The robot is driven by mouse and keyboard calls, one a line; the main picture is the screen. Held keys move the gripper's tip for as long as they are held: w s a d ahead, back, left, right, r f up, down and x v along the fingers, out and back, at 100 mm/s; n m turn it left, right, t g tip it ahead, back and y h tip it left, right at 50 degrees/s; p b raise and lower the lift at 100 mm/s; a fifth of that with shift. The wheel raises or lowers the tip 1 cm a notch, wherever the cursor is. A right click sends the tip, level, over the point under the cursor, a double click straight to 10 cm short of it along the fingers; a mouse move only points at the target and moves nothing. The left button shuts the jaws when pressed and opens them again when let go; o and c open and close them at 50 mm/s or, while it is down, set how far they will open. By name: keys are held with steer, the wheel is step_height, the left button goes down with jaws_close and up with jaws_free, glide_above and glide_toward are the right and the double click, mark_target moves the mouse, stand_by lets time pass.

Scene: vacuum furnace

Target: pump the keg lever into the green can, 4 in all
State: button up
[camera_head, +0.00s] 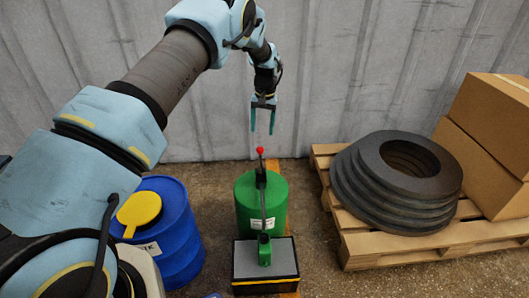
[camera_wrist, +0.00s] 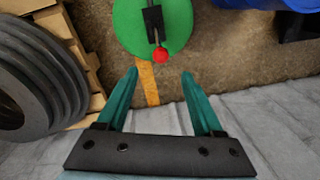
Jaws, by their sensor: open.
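The keg (camera_head: 246,205) is a green drum with a pump on top. Its lever ends in a red ball (camera_head: 260,150), which also shows in the wrist view (camera_wrist: 160,55). A small green can (camera_head: 265,250) stands in front of the keg on a dark box with a grey top (camera_head: 245,262). My gripper (camera_head: 263,131) is open and empty above the red ball, apart from it. In the wrist view its teal fingers (camera_wrist: 158,78) stand on either side below the ball, with the keg top (camera_wrist: 175,30) beyond.
A blue drum (camera_head: 178,240) with a yellow lid piece (camera_head: 139,210) stands left of the keg. A wooden pallet (camera_head: 400,250) with stacked dark rings (camera_head: 365,200) and cardboard boxes (camera_head: 490,130) is on the right. A corrugated wall (camera_head: 350,60) runs close behind.

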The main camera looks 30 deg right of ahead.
mark_target(260, 157)
steer(key=f, duration=0.9)
steer(key=shift+w+a+f, duration=0.25)
steer(key=shift+a+f, duration=0.05)
jaws_close()
stand_by(1.0)
